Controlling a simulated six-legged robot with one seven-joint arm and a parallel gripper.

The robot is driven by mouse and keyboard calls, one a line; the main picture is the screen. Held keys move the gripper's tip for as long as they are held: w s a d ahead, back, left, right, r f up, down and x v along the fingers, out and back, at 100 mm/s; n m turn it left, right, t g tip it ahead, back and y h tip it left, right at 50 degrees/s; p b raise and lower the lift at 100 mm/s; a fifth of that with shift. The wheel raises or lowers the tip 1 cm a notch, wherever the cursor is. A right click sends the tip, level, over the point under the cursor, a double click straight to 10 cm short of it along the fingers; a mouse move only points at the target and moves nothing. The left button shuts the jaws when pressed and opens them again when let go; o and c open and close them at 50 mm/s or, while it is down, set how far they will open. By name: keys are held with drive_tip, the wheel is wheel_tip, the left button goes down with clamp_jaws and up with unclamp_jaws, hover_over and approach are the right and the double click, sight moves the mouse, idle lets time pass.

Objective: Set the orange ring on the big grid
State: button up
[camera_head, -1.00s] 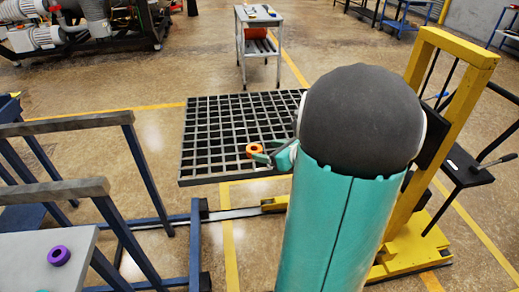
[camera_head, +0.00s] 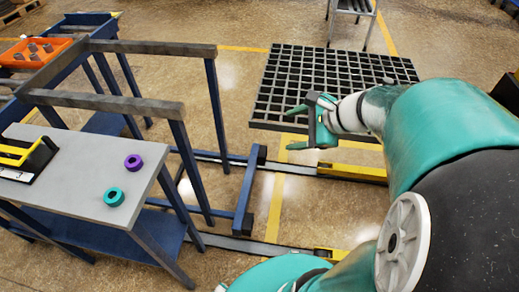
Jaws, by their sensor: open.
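The big grid (camera_head: 345,70) is a dark, open-mesh panel at the upper right, low above the floor. My gripper (camera_head: 298,127) has teal fingers spread apart, with nothing visible between them. In the picture it overlaps the grid's near edge; I cannot tell its height above it. I do not see the orange ring; my gripper and arm hide part of the grid.
A grey table (camera_head: 85,180) at the left holds a purple ring (camera_head: 133,161), a teal ring (camera_head: 114,196) and a yellow-handled black object (camera_head: 28,157). Blue-legged rails (camera_head: 150,48) stand behind it. An orange bin (camera_head: 35,60) holds several grey blocks.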

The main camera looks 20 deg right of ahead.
drive_tip(key=s+a+r+n+g+h, duration=0.1)
drive_tip(key=s+a+r+n+h, duration=0.1)
drive_tip(key=a+n, duration=0.4)
drive_tip(key=s+a+r+n+g+h, duration=0.1)
drive_tip(key=s+a+n, duration=0.4)
drive_tip(key=n, duration=1)
drive_tip(key=shift+s+a+r+h, duration=0.2)
drive_tip(key=shift+a+r+h, duration=0.65)
drive_tip(key=shift+a+h, duration=0.3)
